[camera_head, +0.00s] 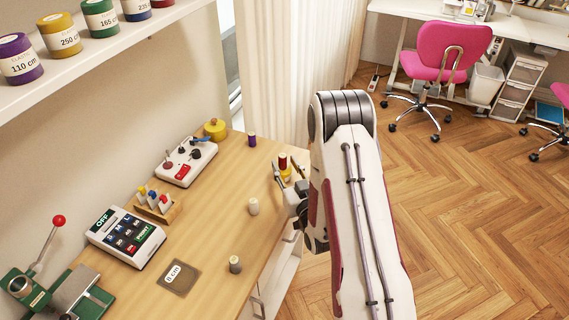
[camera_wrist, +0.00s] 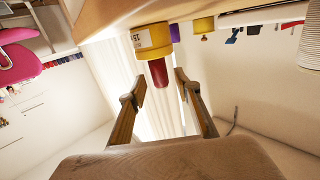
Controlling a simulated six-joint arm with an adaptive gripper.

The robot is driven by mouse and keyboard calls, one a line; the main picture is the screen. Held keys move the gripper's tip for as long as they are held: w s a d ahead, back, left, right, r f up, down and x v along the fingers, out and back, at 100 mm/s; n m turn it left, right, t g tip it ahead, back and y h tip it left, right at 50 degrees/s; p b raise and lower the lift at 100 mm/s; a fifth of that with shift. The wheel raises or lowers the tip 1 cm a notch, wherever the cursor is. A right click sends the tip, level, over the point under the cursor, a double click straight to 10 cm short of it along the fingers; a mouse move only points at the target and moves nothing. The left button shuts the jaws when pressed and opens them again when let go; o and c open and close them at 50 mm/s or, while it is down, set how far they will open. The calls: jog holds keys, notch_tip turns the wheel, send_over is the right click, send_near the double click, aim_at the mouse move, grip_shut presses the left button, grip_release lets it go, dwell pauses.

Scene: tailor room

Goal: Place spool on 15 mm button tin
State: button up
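A dark red spool (camera_head: 283,160) stands near the table's right edge by my gripper. In the wrist view, which is upside down, the red spool (camera_wrist: 158,73) stands upright against the top of a yellow tin (camera_wrist: 151,42) whose label partly reads 15. The tin's yellow side (camera_head: 285,174) shows just under the spool in the head view. My gripper (camera_wrist: 160,80) is open, its fingertips on either side of the spool with a gap at each side. In the head view my arm hides most of my gripper.
A purple spool (camera_head: 252,140), a cream spool (camera_head: 253,206) and a grey spool (camera_head: 235,264) stand on the table. A control box (camera_head: 187,160), a button panel (camera_head: 125,237) and a dark 8 cm square (camera_head: 179,278) lie to the left. A shelf with ribbon rolls hangs upper left.

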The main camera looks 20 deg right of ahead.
jog(key=s, duration=1)
jog(key=shift+s+a+r, duration=0.2)
jog(key=shift+a+r, duration=0.05)
dwell(0.4)
jog(key=w+a+r+n+g, duration=0.1)
jog(key=a+r+g, duration=0.15)
jog(key=r, duration=0.35)
jog(key=a+r+n+g, duration=0.1)
jog(key=r+g, duration=0.2)
jog(key=r, duration=0.3)
jog(key=s+a+r+g, duration=0.2)
jog(key=s+r, duration=0.1)
jog(key=s, duration=0.6)
jog(key=s+a+r+m+g, duration=0.1)
jog(key=s+r, duration=0.3)
jog(key=s, duration=0.6)
jog(key=s+a+r+g+y, duration=0.1)
jog(key=s+a+r+g, duration=0.2)
jog(key=s, duration=0.7)
jog(key=shift+a+r, duration=0.45)
dwell(0.7)
